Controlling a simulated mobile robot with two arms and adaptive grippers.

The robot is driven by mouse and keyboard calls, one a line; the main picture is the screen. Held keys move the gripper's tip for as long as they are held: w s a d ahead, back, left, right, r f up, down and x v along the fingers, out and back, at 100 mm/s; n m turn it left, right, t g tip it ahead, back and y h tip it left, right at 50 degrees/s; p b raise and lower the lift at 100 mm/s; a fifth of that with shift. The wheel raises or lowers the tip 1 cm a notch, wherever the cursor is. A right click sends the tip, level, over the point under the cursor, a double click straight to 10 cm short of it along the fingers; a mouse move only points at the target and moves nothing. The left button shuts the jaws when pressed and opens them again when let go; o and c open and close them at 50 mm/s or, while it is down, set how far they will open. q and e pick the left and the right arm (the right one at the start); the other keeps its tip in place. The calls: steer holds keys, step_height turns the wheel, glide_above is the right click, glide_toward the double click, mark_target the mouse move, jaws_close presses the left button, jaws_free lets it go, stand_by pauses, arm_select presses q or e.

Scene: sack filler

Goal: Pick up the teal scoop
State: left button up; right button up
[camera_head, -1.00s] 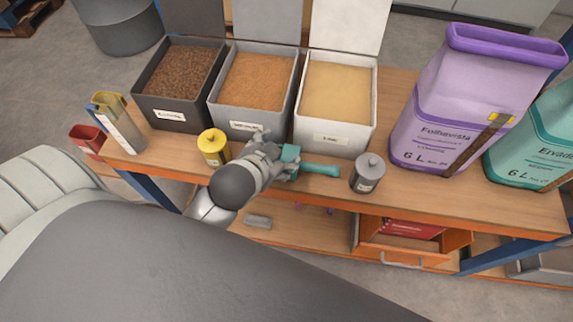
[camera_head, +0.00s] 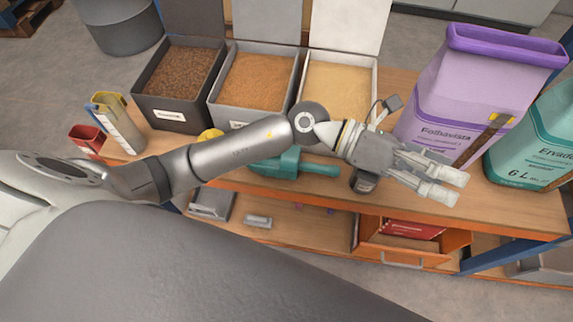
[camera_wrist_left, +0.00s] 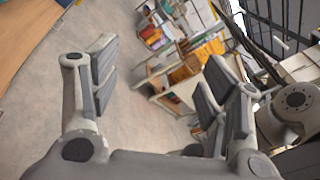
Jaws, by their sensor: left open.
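The teal scoop (camera_head: 285,163) lies on the wooden bench in front of the bins, its handle pointing right. My left forearm passes above it and hides part of it. My left gripper (camera_head: 452,183) is to the right of the scoop, over the front of the bench before the purple sack. Its fingers are apart and empty. In the left wrist view the open fingers (camera_wrist_left: 155,90) have only floor and distant shelving between and beyond them; the scoop is not seen there. My right gripper is not in view.
Three open bins of grain, dark (camera_head: 146,110), grey (camera_head: 220,112) and white (camera_head: 372,92), stand behind the scoop. A purple sack (camera_head: 440,100) and a teal sack (camera_head: 535,145) stand right. A grey canister (camera_head: 364,182) is partly hidden beneath my gripper; a yellow one (camera_head: 210,134) is mostly covered.

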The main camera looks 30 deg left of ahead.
arm_select(q)
steer(key=a+f+m+g+y, duration=0.2)
steer(key=a+f+m+y, duration=0.15)
steer(key=f+y, duration=0.4)
steer(key=m+t+y, duration=0.1)
steer(key=m+y, duration=0.1)
steer(key=y, duration=0.8)
glide_above(306, 164)
steer(key=d, duration=0.1)
step_height(306, 164, down, 10)
steer(key=shift+f, duration=0.15)
steer(key=shift+a+f, duration=0.1)
steer(key=shift+a, duration=0.3)
steer(key=shift+a+f+b, duration=0.1)
steer(key=shift+f+b, duration=0.25)
step_height(306, 164, down, 5)
steer(key=b, duration=0.2)
steer(key=shift+r+b, duration=0.1)
steer(key=shift+b, duration=0.3)
step_height(306, 164, down, 5)
steer(key=b, duration=0.3)
steer(key=c, duration=0.9)
